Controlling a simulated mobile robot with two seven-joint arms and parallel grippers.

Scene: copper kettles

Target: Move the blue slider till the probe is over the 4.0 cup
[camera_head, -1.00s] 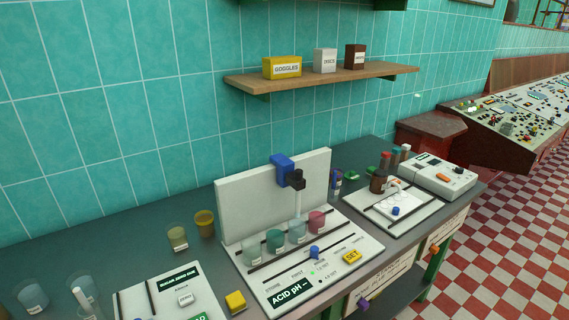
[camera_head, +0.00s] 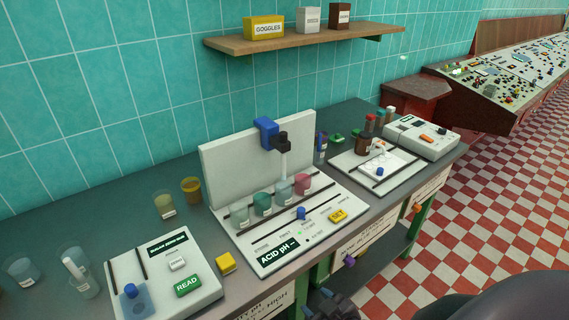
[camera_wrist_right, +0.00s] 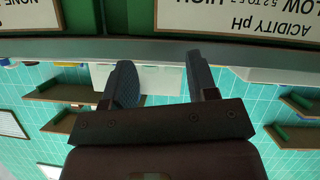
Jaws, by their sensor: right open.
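The blue slider (camera_head: 266,133) sits at the top of the white upright panel of the ACID pH station (camera_head: 278,255). A black holder (camera_head: 282,142) with a pale probe (camera_head: 283,165) hangs from it, seemingly over or in the pale blue-grey cup (camera_head: 284,191). A pink cup (camera_head: 302,184) stands to its right, a green cup (camera_head: 262,204) and a clear cup (camera_head: 240,213) to its left. I cannot read the cup labels. My right gripper (camera_head: 333,304) is at the bottom edge, below the bench front, apart from the slider; its open, empty fingers show in the right wrist view (camera_wrist_right: 163,82).
A blue knob (camera_head: 301,213) and yellow SET button (camera_head: 338,216) are on the station's front. A wooden shelf (camera_head: 225,44) runs above. The air between shelf and station is clear.

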